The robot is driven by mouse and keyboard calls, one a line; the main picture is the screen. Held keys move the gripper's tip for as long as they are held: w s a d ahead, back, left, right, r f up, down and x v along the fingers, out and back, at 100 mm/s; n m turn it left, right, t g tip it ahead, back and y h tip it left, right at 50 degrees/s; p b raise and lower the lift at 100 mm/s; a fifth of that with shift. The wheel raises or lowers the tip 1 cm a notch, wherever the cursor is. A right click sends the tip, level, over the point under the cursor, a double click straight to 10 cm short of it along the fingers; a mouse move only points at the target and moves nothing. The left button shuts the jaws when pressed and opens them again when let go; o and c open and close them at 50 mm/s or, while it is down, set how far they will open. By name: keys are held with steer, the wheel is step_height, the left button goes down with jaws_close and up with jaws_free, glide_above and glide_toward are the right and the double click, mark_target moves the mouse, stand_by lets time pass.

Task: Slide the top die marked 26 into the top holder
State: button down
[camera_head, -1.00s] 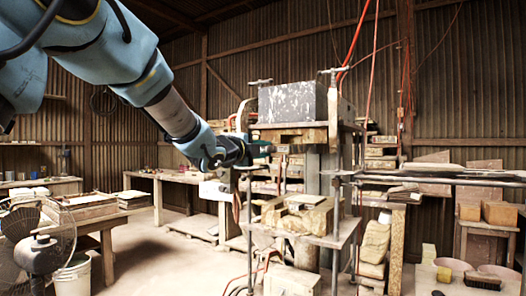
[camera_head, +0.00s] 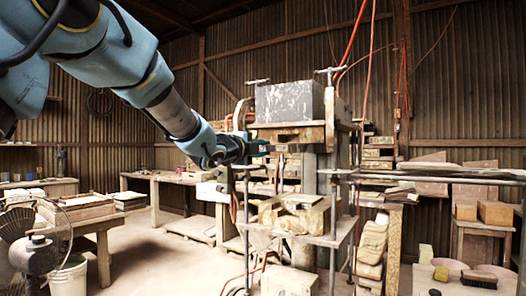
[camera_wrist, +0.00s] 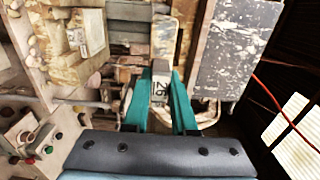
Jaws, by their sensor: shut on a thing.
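My gripper (camera_wrist: 156,100) has its teal fingers shut on the grey top die marked 26 (camera_wrist: 160,85), with the number facing the wrist camera. In the head view my gripper (camera_head: 263,147) points right, at the near left side of the press, just below the top holder. The top holder (camera_head: 290,134) is a worn wooden block with a dark opening beneath the speckled grey block. In the wrist view the die's far end is close to a worn pale part of the press (camera_wrist: 165,35). I cannot tell whether they touch.
The speckled grey block (camera_head: 286,102) sits above the holder and shows at right in the wrist view. A lower wooden die block (camera_head: 295,215) stands on the press below. Thin metal rods flank the press. Buttons (camera_wrist: 30,135) show at lower left in the wrist view.

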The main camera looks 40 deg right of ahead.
steer(key=shift+d+r, duration=0.15)
steer(key=shift+w+d, duration=0.2)
steer(key=shift+d, duration=0.4)
steer(key=shift+d, duration=0.2)
stand_by(0.4)
steer(key=shift+d, duration=0.2)
steer(key=shift+b, duration=0.55)
steer(key=shift+w+d, duration=0.1)
stand_by(0.4)
steer(key=shift+w+d, duration=0.15)
steer(key=shift+d, duration=0.35)
steer(key=shift+d, duration=0.15)
steer(key=shift+w+d, duration=0.1)
steer(key=shift+d, duration=0.2)
